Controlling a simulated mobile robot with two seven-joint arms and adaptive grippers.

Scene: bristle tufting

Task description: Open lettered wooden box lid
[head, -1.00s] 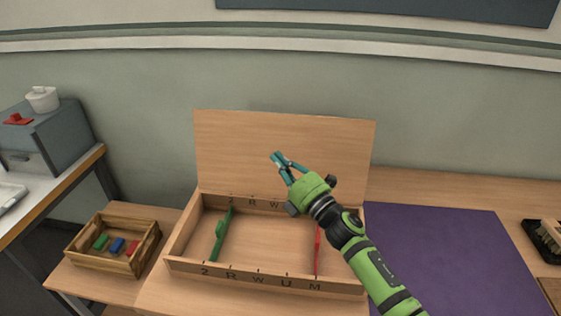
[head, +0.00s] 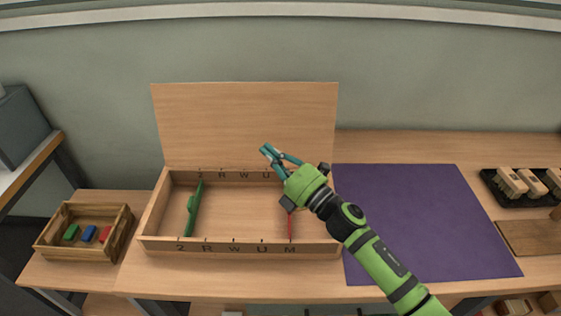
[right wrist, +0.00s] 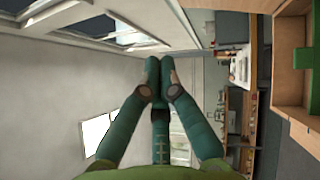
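The long wooden box (head: 152,245) stands on the table with letters 2, R, W, U and M along its front rim. Its lid (head: 240,120) stands open, upright along the back edge. Inside are a green divider (head: 194,208) at the left and a red divider (head: 290,226) at the right, partly hidden by my right gripper. My right gripper (head: 266,150) is in front of the lid's right half, above the box. Its teal fingers meet at the tips with nothing between them, as the right wrist view (right wrist: 159,62) shows. My left gripper is not in view.
A small wooden crate (head: 68,249) with green, blue and red blocks stands at the left. A purple mat (head: 420,220) lies right of the box. A black tray (head: 494,192) with brushes is at the far right. The wall is close behind the lid.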

